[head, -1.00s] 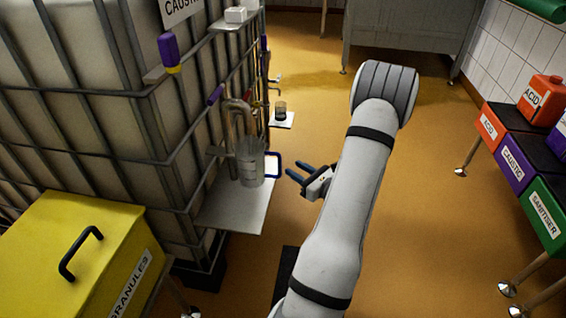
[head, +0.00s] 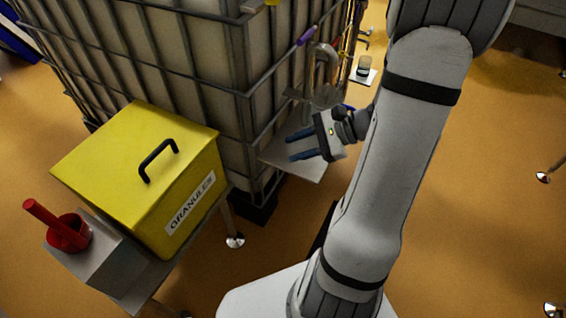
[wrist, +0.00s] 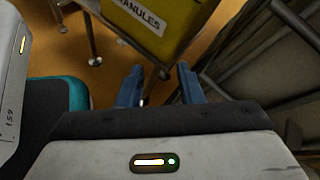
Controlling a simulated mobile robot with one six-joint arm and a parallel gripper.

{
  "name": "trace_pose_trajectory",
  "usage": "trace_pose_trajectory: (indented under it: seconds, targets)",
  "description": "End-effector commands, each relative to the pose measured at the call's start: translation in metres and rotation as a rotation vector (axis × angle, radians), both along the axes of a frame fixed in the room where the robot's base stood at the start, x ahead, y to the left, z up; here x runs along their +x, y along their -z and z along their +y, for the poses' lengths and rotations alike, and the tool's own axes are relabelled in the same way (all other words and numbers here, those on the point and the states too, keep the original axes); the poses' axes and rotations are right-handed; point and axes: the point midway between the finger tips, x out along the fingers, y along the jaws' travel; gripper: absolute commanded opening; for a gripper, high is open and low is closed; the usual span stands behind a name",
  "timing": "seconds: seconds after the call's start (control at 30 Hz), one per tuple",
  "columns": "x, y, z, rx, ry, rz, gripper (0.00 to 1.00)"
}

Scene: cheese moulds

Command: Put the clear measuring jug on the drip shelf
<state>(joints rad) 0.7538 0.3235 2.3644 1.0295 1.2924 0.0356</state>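The fingers are apart and empty; the wrist view also shows the open gripper (wrist: 158,80) with nothing between. A smaller white shelf (head: 363,77) with a dark-filled cup sits farther back.
The caged tank (head: 190,60) stands behind the plate. A yellow granules box (head: 130,170) stands on a stand at left, with a red container (head: 68,232) beside it. The wrist view shows the box (wrist: 165,30) ahead of the fingers. Orange floor is open at right.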

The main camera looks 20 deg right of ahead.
Motion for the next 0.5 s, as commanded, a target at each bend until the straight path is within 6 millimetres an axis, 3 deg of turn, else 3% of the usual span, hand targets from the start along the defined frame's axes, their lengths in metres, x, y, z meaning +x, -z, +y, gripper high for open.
trace_pose_trajectory:
  seconds: [0.03, 0.1, 0.2, 0.33, 0.5]
  targets:
    - [-0.012, -0.007, 0.024, -0.102, -0.149, -0.020, 0.34]
    - [-0.031, -0.011, 0.046, -0.249, -0.346, -0.050, 0.34]
    - [-0.057, -0.017, 0.064, -0.464, -0.615, -0.118, 0.34]
    - [-0.079, -0.028, 0.070, -0.745, -0.929, -0.249, 0.34]
    - [-0.085, -0.048, 0.068, -1.030, -1.204, -0.429, 0.34]
